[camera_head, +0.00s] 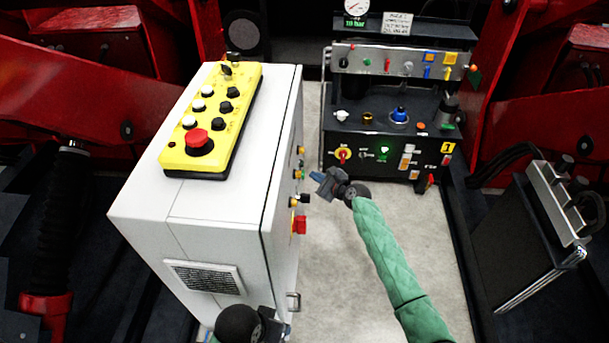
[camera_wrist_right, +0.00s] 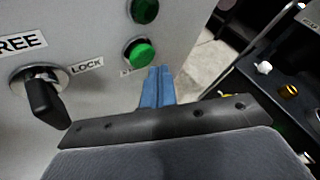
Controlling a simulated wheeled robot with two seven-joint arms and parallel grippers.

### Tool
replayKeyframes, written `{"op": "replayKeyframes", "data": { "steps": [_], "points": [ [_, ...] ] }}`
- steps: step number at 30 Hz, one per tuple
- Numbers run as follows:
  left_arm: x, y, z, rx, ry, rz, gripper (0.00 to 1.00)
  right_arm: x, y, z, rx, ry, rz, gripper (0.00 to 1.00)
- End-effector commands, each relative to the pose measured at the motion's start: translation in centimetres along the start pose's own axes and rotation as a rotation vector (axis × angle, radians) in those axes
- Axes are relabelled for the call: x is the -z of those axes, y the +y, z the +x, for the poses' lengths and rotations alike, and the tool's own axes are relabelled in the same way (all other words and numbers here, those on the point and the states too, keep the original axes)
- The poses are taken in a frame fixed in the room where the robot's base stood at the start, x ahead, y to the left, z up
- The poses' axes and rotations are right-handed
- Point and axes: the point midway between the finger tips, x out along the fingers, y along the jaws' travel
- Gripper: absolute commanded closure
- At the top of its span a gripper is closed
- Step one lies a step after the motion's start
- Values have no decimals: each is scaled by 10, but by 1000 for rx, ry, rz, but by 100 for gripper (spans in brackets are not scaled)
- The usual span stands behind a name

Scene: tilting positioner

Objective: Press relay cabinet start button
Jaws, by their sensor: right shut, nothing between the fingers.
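The white relay cabinet (camera_head: 235,225) stands left of centre, with a row of controls on its right side. In the right wrist view, a bright green button (camera_wrist_right: 139,53) sits on the cabinet face, with a darker green button (camera_wrist_right: 145,10) above it. The label by the bright button is mostly hidden. My right gripper (camera_head: 315,176) is shut and empty beside the controls. Its blue fingertips (camera_wrist_right: 159,72) are just below and right of the bright button; I cannot tell if they touch. My left gripper (camera_head: 274,328) shows only partly at the bottom edge.
A black selector switch (camera_wrist_right: 45,100) with FREE and LOCK labels sits left of the buttons. A yellow control box (camera_head: 225,115) with a red mushroom button lies on the cabinet top. A black hydraulic panel (camera_head: 375,185) stands behind right. Grey floor is open between them.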

Motion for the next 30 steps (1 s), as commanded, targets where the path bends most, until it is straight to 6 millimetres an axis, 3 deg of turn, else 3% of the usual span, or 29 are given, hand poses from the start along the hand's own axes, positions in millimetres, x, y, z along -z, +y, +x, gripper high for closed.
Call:
{"op": "replayKeyframes", "data": {
  "steps": [30],
  "points": [
    [2, 0, -6, 2, -1, 2, 58, -5, 4, 6, 0, 0, 0, 100]
  ]
}}
